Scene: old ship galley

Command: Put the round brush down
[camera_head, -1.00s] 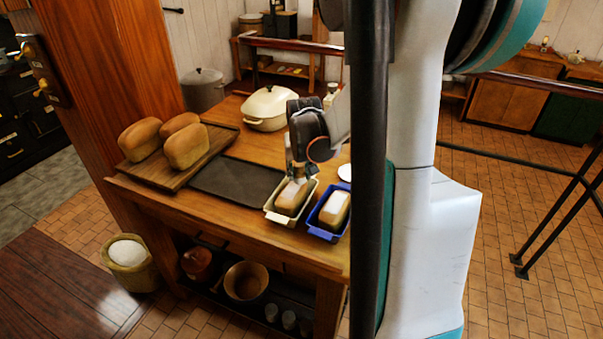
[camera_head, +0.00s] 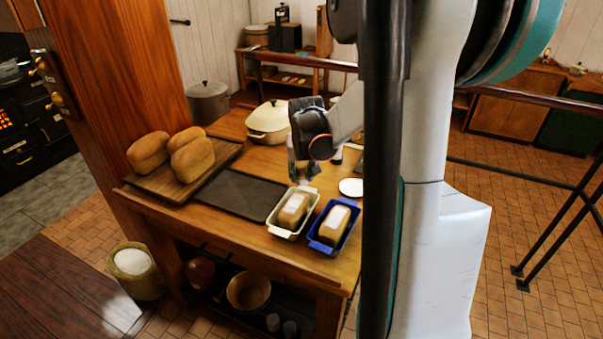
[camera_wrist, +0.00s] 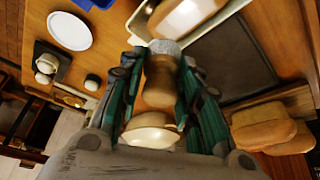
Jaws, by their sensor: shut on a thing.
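My gripper (camera_head: 298,174) is shut on the round brush, over the table just behind the cream loaf tin (camera_head: 279,229). In the wrist view the brush (camera_wrist: 161,80) sits between the two fingers (camera_wrist: 155,90), with a brown wooden body and a greyish bristle end pointing toward the cream tin. In the head view the brush is mostly hidden by the gripper and too small to make out well. I cannot tell whether it touches the table (camera_head: 335,265).
The blue loaf tin (camera_head: 322,246) stands right of the cream tin; each holds a loaf. A white disc (camera_head: 351,187) lies behind them. A dark mat (camera_head: 238,195), a board with bread loaves (camera_head: 193,158) and a cream lidded pot (camera_head: 268,122) stand left and behind.

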